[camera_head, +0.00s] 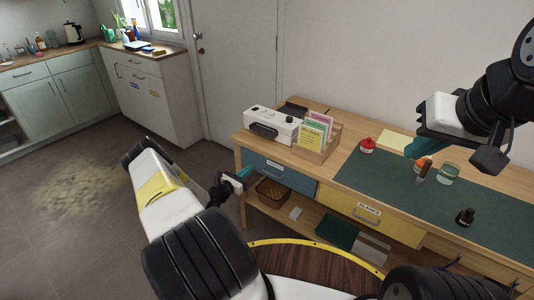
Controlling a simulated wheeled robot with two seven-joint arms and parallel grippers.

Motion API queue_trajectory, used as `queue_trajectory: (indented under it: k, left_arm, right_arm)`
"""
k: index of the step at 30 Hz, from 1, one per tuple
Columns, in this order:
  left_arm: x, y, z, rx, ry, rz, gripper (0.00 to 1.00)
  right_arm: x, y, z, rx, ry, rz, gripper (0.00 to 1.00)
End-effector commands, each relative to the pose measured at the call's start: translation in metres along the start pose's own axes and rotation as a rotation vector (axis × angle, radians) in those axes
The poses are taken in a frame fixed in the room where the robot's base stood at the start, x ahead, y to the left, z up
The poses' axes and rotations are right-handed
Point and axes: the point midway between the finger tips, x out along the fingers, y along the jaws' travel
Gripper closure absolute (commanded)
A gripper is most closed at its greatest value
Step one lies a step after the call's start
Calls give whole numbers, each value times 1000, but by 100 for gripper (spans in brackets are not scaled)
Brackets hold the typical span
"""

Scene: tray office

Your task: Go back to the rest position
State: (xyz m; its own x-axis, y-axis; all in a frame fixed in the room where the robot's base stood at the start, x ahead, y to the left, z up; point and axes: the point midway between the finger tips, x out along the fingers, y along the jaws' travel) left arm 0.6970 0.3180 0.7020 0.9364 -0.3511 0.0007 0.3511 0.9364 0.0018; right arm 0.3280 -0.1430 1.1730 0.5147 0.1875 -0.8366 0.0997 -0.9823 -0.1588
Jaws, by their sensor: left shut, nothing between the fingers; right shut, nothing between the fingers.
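My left gripper (243,173) is shut and empty, its teal fingertips in front of the blue drawer at the left end of the workbench. My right gripper (420,146) is shut and empty, with its teal fingertips above the green mat (398,182). The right fingertips appear just above an orange-topped item (423,168) on the mat; whether they touch cannot be told. The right wrist hides part of the wall and the bench's far edge.
The wooden workbench (245,143) carries a white device (270,126), a card holder (318,135), a red-topped pot (367,145), a glass jar (447,174) and a dark bottle (465,217). A basket (271,192) sits below. Open floor (60,220) lies left.

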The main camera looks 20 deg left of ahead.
Motion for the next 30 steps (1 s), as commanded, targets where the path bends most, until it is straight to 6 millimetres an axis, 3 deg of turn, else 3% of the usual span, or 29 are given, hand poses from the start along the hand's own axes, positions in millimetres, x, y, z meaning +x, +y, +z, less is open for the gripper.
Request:
queue_trajectory:
  k: [3,9,16,19,23,30]
  left_arm:
    - [-29,0,-1,-2,2,2,100]
    - [-59,0,-1,-1,1,0,100]
    - [-70,-1,0,0,0,-3,100]
    - [-65,-5,11,25,0,-37,100]
    - [-47,-24,55,123,2,-180,100]
    - [-25,-99,168,434,30,-587,100]
  right_arm:
    - [1,0,0,0,-3,0,100]
    - [1,0,0,0,-2,0,100]
    - [1,0,0,0,-2,0,100]
    - [1,0,0,0,-2,0,100]
    - [1,0,0,0,-2,0,100]
    - [1,0,0,0,-2,0,100]
